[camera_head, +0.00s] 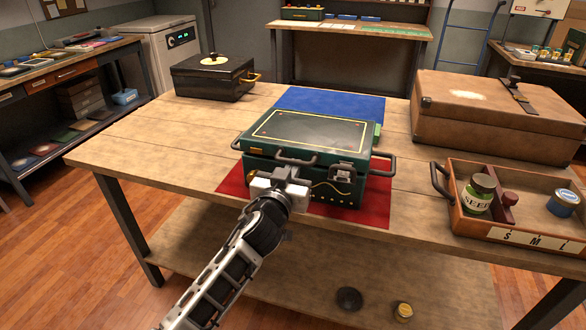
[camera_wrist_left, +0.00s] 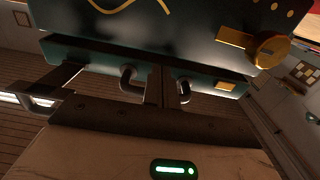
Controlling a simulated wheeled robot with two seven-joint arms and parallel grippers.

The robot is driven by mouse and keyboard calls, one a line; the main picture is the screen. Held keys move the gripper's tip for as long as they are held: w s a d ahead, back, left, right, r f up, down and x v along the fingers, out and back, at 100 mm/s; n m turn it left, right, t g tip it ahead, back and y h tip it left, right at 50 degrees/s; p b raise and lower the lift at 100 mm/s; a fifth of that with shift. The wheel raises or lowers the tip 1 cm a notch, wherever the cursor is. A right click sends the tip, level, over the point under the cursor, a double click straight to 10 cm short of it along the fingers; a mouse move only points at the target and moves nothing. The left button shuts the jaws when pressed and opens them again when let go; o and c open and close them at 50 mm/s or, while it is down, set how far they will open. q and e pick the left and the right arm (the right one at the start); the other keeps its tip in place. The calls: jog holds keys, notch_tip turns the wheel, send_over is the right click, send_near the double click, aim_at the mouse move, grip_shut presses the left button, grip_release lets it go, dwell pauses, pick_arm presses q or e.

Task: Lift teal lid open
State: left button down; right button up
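The teal case has a dark teal lid (camera_head: 310,134) with a yellow outline, lying on its body (camera_head: 262,174); I see no clear gap between them. The lid's front handle (camera_head: 299,160) also shows in the left wrist view (camera_wrist_left: 127,80). My left gripper (camera_head: 281,172) is at this handle. In the left wrist view its fingers (camera_wrist_left: 161,80) are close together over the handle's middle and appear shut on it, with bent handle ends showing either side. A grey latch (camera_head: 340,172) is right of the gripper. My right gripper is out of view.
The case stands on a red mat (camera_head: 374,210) with a blue mat (camera_head: 330,104) behind it. A tray (camera_head: 478,230) with jars and a brown suitcase (camera_head: 460,115) are on the right. A black box (camera_head: 210,82) is behind left. The table's left side is clear.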

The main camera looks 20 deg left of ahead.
pick_arm(q)
jog(key=shift+r+p, duration=0.75)
jog(key=shift+r, duration=0.4)
jog(key=shift+w+r+p, duration=0.25)
jog(key=shift+r+p, duration=0.9)
jog(key=shift+r, duration=0.15)
jog(key=shift+w+r+p, duration=0.15)
jog(key=shift+r+p, duration=0.35)
jog(key=shift+r, duration=0.15)
jog(key=shift+w+r+p, duration=0.15)
jog(key=shift+r+p, duration=0.35)
jog(key=shift+r, duration=0.2)
